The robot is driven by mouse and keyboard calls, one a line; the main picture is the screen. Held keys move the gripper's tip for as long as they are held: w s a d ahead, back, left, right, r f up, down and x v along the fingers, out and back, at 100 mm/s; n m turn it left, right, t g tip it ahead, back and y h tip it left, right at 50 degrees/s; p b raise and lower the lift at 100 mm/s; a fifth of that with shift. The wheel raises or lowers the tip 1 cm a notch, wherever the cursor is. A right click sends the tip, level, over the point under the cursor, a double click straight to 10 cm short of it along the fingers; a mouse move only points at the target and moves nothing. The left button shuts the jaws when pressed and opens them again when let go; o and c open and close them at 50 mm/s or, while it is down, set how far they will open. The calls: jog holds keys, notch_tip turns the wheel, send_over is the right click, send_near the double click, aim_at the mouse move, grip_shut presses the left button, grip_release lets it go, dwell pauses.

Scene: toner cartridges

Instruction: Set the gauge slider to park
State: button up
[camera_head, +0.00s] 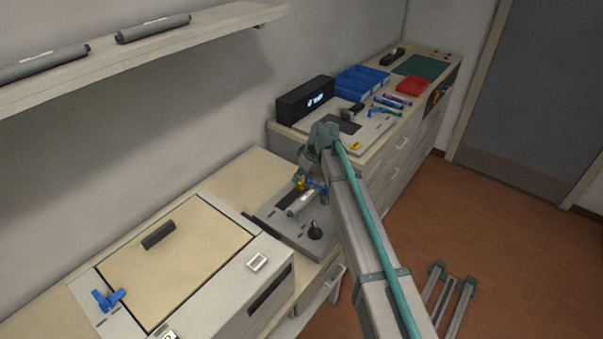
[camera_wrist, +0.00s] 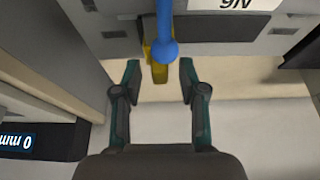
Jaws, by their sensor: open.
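My gripper (camera_wrist: 159,72) is open in the wrist view, with one finger at each side and nothing clamped. A blue rod with a ball end (camera_wrist: 168,48) lies just ahead of the fingertips, between their lines. A yellow piece (camera_wrist: 159,66) shows behind it. In the head view, small yellow (camera_head: 300,183) and blue parts show by the grey fixture (camera_head: 272,219), just below the end of my arm, which partly covers the area. I cannot tell the slider's marked position.
A grey cartridge (camera_head: 301,203) and black knob (camera_head: 315,230) are on the fixture. A large pale machine (camera_head: 262,303) with a blue lever (camera_head: 108,299) stands front left. A black display box (camera_head: 305,98), blue bins (camera_head: 362,80) and a red tray (camera_head: 412,86) are on the back bench.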

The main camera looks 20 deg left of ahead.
jog(key=shift+f, duration=0.1)
grip_shut()
dwell(0.3)
jog(key=s+a+b, duration=0.1)
jog(key=s, duration=0.2)
jog(key=s+a+b, duration=0.1)
jog(key=s, duration=0.2)
jog(key=s+b, duration=0.1)
jog(key=s, duration=0.2)
jog(key=shift+a, duration=0.4)
jog(key=shift+s+a, duration=0.15)
jog(key=shift+s, duration=0.25)
grip_release()
jog(key=shift+s+a, duration=0.1)
jog(key=shift+s, duration=0.05)
